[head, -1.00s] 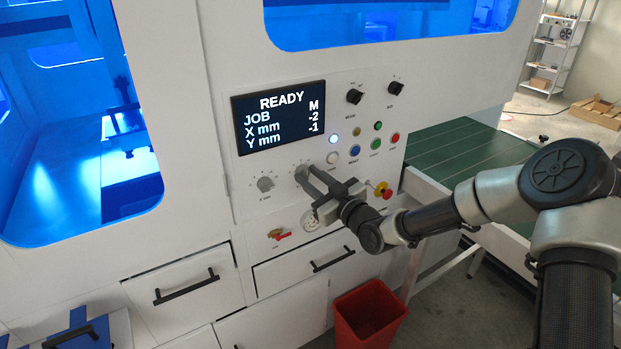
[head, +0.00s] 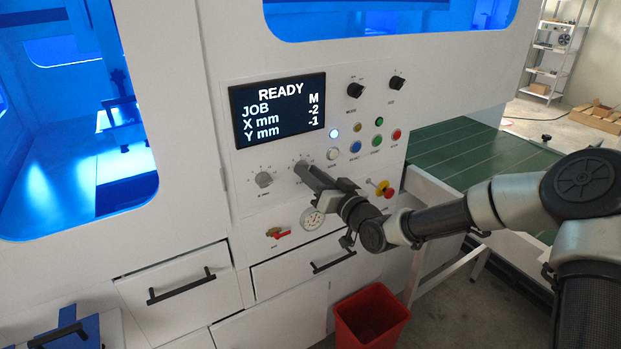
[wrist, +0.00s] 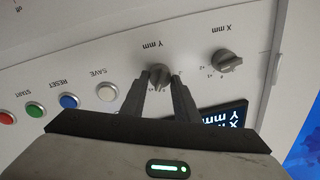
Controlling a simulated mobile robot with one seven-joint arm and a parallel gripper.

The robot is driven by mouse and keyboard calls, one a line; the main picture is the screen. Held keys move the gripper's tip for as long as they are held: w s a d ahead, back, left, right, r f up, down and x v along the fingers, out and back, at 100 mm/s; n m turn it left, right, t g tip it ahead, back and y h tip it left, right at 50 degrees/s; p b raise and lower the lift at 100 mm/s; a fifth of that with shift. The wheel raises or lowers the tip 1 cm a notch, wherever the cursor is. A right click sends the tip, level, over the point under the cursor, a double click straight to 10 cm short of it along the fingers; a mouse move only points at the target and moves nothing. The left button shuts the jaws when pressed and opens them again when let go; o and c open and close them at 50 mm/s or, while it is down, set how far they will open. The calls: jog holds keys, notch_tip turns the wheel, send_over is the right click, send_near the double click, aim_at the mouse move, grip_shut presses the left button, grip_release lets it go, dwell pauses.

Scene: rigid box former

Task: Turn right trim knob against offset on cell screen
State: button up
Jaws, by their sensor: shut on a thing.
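The right trim knob, labelled Y mm, is a small grey knob (head: 301,166) on the white panel below the screen. It also shows upside down in the wrist view (wrist: 160,73). My gripper (head: 309,172) is shut on it, with one finger on each side; the fingertips show in the wrist view (wrist: 161,78). The cell screen (head: 280,112) reads READY, JOB M, X mm -2, Y mm -1. The left trim knob (head: 264,180), labelled X mm, stands free to the left. The right knob's exact pointer angle is hard to tell.
Coloured push buttons (head: 356,147) and a red stop button (head: 387,192) sit right of the knob. A gauge (head: 312,218) and a red-handled valve (head: 278,233) are below. Drawers and a red bin (head: 370,318) stand lower down.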

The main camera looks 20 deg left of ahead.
jog(key=shift+f+m, duration=0.1)
jog(key=shift+m, duration=0.5)
jog(key=o, duration=1)
jog(key=shift+o, duration=0.2)
jog(key=shift+d, duration=0.1)
jog(key=v, duration=1.7)
jog(key=shift+s, duration=0.2)
jog(key=shift+f, duration=0.15)
